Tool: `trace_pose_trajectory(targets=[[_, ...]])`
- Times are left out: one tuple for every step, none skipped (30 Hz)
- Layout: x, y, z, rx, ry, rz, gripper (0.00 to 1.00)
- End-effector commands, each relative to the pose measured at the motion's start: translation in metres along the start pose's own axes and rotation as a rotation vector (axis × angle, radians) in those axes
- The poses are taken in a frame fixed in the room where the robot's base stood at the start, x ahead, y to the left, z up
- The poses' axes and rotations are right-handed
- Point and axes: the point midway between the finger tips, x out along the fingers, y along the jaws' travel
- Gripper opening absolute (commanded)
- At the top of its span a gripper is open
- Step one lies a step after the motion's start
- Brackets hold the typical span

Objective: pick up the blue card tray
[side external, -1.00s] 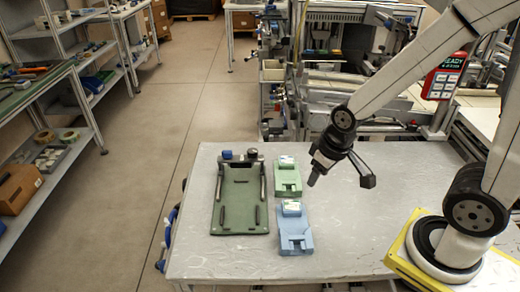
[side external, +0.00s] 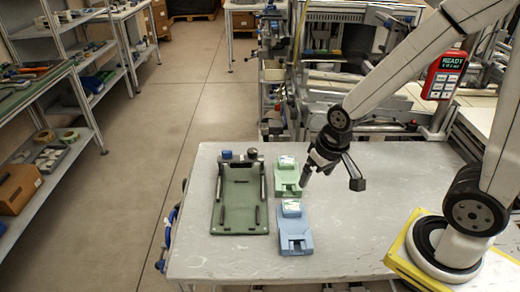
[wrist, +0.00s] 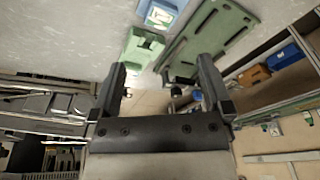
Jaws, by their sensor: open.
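The blue card tray (side external: 295,236) lies flat on the grey table, with a white label on a raised block at its far end. In the wrist view only part of the blue tray (wrist: 163,12) shows at the top edge. A green card tray (side external: 287,178) lies just behind it; it also shows in the wrist view (wrist: 140,47). My gripper (side external: 304,181) is above the table, close to the right of the green tray and behind the blue one. In the wrist view its two fingers (wrist: 160,78) stand apart with nothing between them.
A dark green fixture plate (side external: 240,213) with upright guides lies left of both trays. The table (side external: 345,240) is bare to the right of the blue tray. A red box with a "READY" display (side external: 444,75) stands at the back right.

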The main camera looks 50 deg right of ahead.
Motion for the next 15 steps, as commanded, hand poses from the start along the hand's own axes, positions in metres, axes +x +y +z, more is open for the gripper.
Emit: trace_pose_trajectory(targets=[[0.003,0.000,-0.002,0.065,-0.006,-0.002,1.00],[0.005,0.000,-0.003,0.110,-0.010,-0.003,1.00],[0.007,0.000,-0.004,0.174,-0.015,-0.005,1.00],[0.009,0.000,-0.005,0.226,-0.019,-0.006,1.00],[0.011,0.000,-0.006,0.278,-0.024,-0.006,1.00],[0.014,0.000,-0.008,0.350,-0.030,-0.007,1.00],[0.017,-0.001,-0.009,0.404,-0.034,-0.007,1.00],[0.019,-0.001,-0.010,0.460,-0.038,-0.008,1.00],[0.022,0.000,-0.012,0.532,-0.045,-0.007,1.00],[0.024,0.000,-0.013,0.587,-0.049,-0.007,1.00],[0.026,0.000,-0.014,0.641,-0.053,-0.006,1.00],[0.029,0.000,-0.015,0.714,-0.060,-0.005,1.00],[0.032,0.000,-0.017,0.768,-0.064,-0.004,1.00],[0.034,0.000,-0.017,0.824,-0.069,-0.002,1.00],[0.037,0.000,-0.019,0.895,-0.074,0.000,1.00]])
